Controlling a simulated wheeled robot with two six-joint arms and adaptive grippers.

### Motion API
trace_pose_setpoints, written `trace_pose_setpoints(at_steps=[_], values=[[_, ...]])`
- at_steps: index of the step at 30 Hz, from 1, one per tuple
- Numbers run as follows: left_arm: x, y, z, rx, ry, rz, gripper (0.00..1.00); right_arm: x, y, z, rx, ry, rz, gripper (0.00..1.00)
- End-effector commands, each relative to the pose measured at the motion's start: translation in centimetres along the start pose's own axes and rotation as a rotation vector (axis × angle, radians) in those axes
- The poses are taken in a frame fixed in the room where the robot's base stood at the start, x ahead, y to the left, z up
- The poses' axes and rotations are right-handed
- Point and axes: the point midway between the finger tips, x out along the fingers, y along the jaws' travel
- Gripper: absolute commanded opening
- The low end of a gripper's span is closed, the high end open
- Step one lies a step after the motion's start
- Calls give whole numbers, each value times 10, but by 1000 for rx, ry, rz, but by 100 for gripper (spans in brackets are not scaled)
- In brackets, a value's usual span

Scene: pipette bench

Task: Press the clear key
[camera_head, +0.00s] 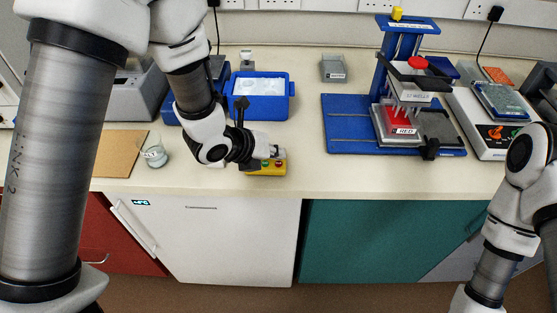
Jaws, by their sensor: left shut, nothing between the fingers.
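A small yellow control box (268,168) with coloured buttons, one of them green, sits near the front edge of the bench. My left gripper (274,153) is shut and empty, with its tips right at the top of this box. The gripper and wrist hide part of the box, and I cannot tell whether the tips touch a button. No key label is readable, so I cannot tell which one is the clear key. My right arm stands at the right, and its gripper is out of view.
A blue tub (262,107) stands behind the left gripper. A glass beaker (154,156) and a brown board (112,152) lie to the left. A blue press stand (345,140) and an instrument with an orange-lit panel (497,134) stand to the right. The bench between box and stand is clear.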

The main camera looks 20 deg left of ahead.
Motion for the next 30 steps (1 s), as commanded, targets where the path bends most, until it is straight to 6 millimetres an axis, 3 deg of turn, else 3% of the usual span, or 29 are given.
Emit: trace_pose_setpoints(at_steps=[8,22,30], values=[[-2,-1,1,0,0,0,0,-2,0,0,0,0,0,0],[-40,-29,29,0,-1,-1,0,-36,0,0,0,0,0,0],[-42,-30,30,0,1,0,0,-36,0,0,0,0,0,0]])
